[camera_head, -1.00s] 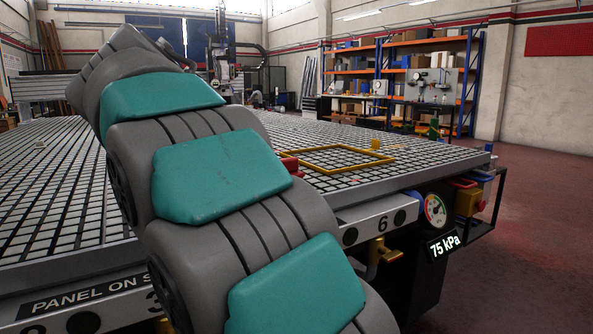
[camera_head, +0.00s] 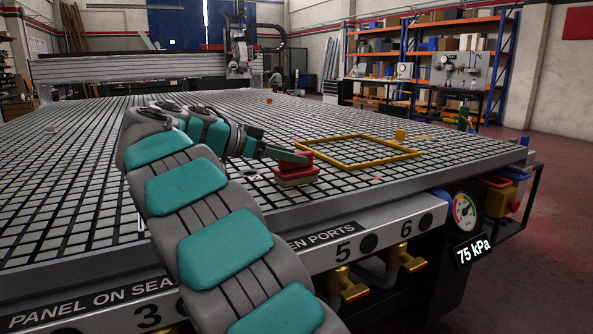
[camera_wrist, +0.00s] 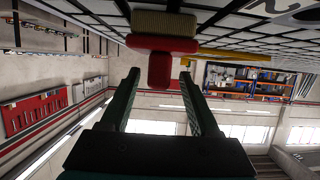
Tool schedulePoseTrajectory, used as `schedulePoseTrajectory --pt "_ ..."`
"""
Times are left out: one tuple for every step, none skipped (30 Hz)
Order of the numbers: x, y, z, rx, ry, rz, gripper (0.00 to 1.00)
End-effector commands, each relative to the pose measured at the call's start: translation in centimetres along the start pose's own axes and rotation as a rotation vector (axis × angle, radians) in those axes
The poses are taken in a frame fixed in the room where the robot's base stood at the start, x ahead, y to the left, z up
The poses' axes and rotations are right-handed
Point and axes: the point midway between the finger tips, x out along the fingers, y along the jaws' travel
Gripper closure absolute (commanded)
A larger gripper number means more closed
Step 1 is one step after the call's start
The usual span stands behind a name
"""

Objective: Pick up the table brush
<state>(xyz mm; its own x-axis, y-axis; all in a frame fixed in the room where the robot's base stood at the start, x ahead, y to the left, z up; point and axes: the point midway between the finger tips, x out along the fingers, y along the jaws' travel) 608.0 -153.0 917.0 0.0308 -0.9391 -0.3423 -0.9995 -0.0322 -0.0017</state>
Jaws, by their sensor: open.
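The table brush (camera_head: 296,174), red on top with a pale bristle block beneath, stands on the black-and-white grid table (camera_head: 90,200) near its front edge. In the wrist view, which shows the table at the top, the brush (camera_wrist: 165,45) has a red body with a red knob pointing toward me. My gripper (camera_wrist: 160,75) is open, with one finger on each side of that knob at about the fingertips. I see no finger closed on it. In the head view my gripper (camera_head: 287,155) reaches the brush from the left, low over the table; its far finger is partly hidden.
A yellow frame (camera_head: 357,165) lies on the grid just right of the brush, with a small yellow piece (camera_head: 400,135) beyond it. A pressure gauge (camera_head: 464,211) and brass valves (camera_head: 345,285) line the table's front. The grid left of my arm is mostly clear.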

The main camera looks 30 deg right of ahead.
Motion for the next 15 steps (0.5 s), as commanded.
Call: schedulePoseTrajectory --pt "0.3 0.1 -0.1 -0.002 0.000 0.001 0.38" --pt "0.6 0.1 0.0 -0.003 0.000 0.001 0.38" --pt "1.1 0.2 0.0 -0.004 -0.001 0.001 0.38" --pt "1.5 0.2 -0.1 -0.004 -0.001 0.000 0.38" --pt "1.9 0.2 -0.1 -0.003 -0.001 -0.001 0.38" --pt "2.4 0.2 -0.1 -0.002 -0.002 -0.002 0.38" --pt "2.8 0.3 0.0 -0.004 -0.002 -0.002 0.38" --pt "3.3 0.3 0.0 -0.004 -0.001 0.000 0.38" --pt "3.8 0.3 0.0 -0.003 -0.001 0.002 0.38" --pt "4.1 0.3 0.0 -0.004 -0.001 0.002 0.38" --pt "4.4 0.3 0.1 -0.004 -0.001 0.002 0.38" --pt "4.6 0.3 0.1 -0.004 -0.002 0.002 0.38" --pt "4.8 0.3 0.1 -0.004 -0.002 0.001 0.38" --pt "4.8 0.2 0.1 -0.003 -0.001 0.000 0.38" --pt "4.9 0.2 0.1 -0.003 -0.001 0.000 0.38"
